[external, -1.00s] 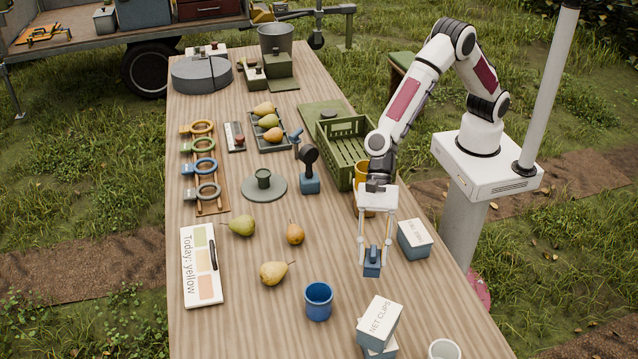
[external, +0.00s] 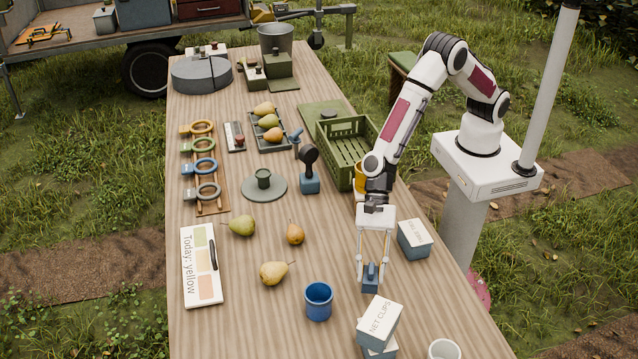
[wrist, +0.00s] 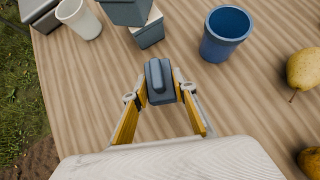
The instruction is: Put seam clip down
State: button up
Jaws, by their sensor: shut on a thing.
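The seam clip (external: 370,278) is a small blue-grey block with a raised ridge on top. My gripper (external: 371,285) is shut on it, pointing down over the right part of the table. In the wrist view the clip (wrist: 160,80) sits between the two yellow-lined fingers of the gripper (wrist: 159,92). The clip is at or very close to the table surface; I cannot tell whether it touches.
A box marked NET CLIPS (external: 380,320) stands just in front of the clip, on another box. A blue cup (external: 318,301) is to the left, a small box (external: 415,238) to the right behind. A green crate (external: 347,155) stands farther back. Bare wood lies left of the gripper.

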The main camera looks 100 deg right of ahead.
aim_at(370, 280)
jog(key=shift+f, duration=1.85)
jog(key=shift+f, duration=0.2)
jog(key=o, duration=1)
jog(key=shift+c, duration=0.2)
jog(key=shift+r, duration=0.2)
jog(key=shift+v, duration=0.8)
jog(key=v, duration=1)
jog(key=shift+d, duration=0.15)
jog(key=shift+r, duration=0.25)
